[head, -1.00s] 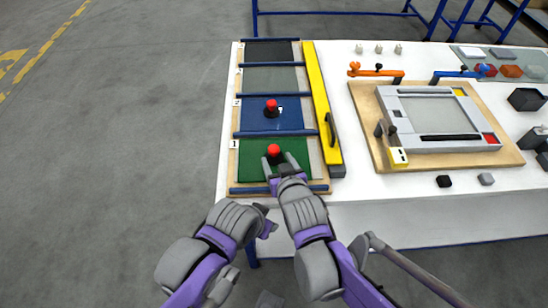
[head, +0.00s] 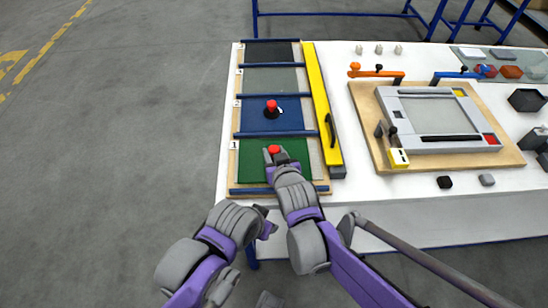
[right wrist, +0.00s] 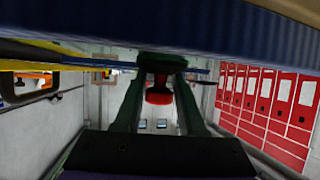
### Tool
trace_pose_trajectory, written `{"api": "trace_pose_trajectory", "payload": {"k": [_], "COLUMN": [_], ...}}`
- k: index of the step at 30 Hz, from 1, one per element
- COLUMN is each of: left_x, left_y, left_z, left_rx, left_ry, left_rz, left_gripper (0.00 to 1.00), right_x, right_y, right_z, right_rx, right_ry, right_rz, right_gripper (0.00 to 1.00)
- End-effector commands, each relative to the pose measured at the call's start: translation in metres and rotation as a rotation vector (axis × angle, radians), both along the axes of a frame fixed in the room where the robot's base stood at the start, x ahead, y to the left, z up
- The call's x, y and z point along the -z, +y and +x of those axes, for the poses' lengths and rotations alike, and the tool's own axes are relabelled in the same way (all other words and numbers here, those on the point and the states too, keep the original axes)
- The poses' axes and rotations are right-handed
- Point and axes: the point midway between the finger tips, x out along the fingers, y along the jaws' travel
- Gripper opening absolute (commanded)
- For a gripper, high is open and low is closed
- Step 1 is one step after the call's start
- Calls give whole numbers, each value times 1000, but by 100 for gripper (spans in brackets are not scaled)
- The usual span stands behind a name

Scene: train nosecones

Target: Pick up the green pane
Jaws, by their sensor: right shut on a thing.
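The green pane (head: 250,160) lies in the front slot, marked 1, of the rack at the table's left end. A black handle with a red knob (head: 274,150) stands on it. My right gripper (head: 274,157) is shut on this handle, just below the knob. In the right wrist view the red knob (right wrist: 158,97) shows between the two fingers of my gripper (right wrist: 157,85). I cannot tell whether the pane is clear of the rack. My left gripper (head: 267,227) hangs in front of the table, away from the pane; its jaws are unclear.
A blue pane (head: 255,119) with a similar red-knobbed handle (head: 271,107) lies behind the green one. Blue bars (head: 270,134) separate the slots. A yellow bar with a black handle (head: 318,100) borders the rack on the right. A grey frame (head: 400,103) on a wooden board stands further right.

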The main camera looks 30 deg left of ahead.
Motion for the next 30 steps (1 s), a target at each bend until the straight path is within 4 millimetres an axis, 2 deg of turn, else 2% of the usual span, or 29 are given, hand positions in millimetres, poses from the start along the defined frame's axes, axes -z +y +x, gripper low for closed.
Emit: {"api": "trace_pose_trajectory", "payload": {"k": [1, 2, 30], "left_x": [0, 0, 0], "left_y": [0, 0, 0], "left_z": [0, 0, 0], "left_rx": [0, 0, 0], "left_ry": [0, 0, 0], "left_rz": [0, 0, 0], "left_gripper": [50, 50, 50], "right_x": [1, 1, 3], "right_y": [-1, -1, -1], "right_z": [-1, -1, -1], "right_rx": [0, 0, 0], "right_ry": [3, 3, 7], "right_rz": [-3, -3, -5], "right_gripper": [5, 0, 0]}}
